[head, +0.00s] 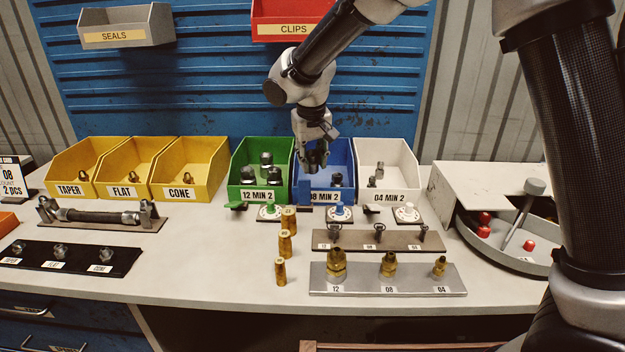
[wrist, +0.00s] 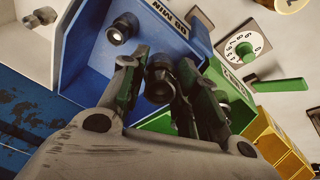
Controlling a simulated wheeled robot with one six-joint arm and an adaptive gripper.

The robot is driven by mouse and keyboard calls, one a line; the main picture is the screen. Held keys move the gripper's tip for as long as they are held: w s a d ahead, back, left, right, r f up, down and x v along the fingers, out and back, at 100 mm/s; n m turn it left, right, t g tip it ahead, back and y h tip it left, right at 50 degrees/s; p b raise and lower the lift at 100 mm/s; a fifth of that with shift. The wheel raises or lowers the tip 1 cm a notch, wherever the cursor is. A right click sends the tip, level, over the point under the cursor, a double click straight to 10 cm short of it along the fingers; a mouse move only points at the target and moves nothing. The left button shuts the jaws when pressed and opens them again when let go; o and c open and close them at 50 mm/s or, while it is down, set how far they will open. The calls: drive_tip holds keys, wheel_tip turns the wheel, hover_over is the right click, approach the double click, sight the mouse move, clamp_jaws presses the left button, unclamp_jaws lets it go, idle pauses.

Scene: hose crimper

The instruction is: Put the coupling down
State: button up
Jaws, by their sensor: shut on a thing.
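My gripper (head: 316,156) hangs over the blue bin (head: 345,152) labelled 08 MIN 2. In the wrist view my gripper (wrist: 160,85) is shut on a dark metal coupling (wrist: 158,83), held between the two fingertips. The held coupling is hard to make out in the head view. Another dark coupling (head: 337,179) is in the blue bin, and one shows there in the wrist view (wrist: 122,28). Whether the held coupling touches anything below it cannot be told.
The green bin (head: 246,196), with dark couplings, stands left of the blue bin; the white bin (head: 405,196) stands right. Dial counters (head: 338,214) sit in front. Brass fittings (head: 336,266) stand on a plate nearer the front. A red clips bin (head: 290,15) hangs above.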

drive_tip(key=x, duration=0.7)
drive_tip(key=shift+f, duration=0.2)
drive_tip(key=shift+w+g, duration=0.3)
drive_tip(key=shift+w, duration=0.15)
drive_tip(key=shift+w+g, duration=0.45)
drive_tip(key=shift+g, duration=0.75)
drive_tip(key=shift+s+f, duration=0.1)
drive_tip(key=shift+f, duration=0.55)
drive_tip(key=shift+f, duration=0.15)
drive_tip(key=o, duration=0.8)
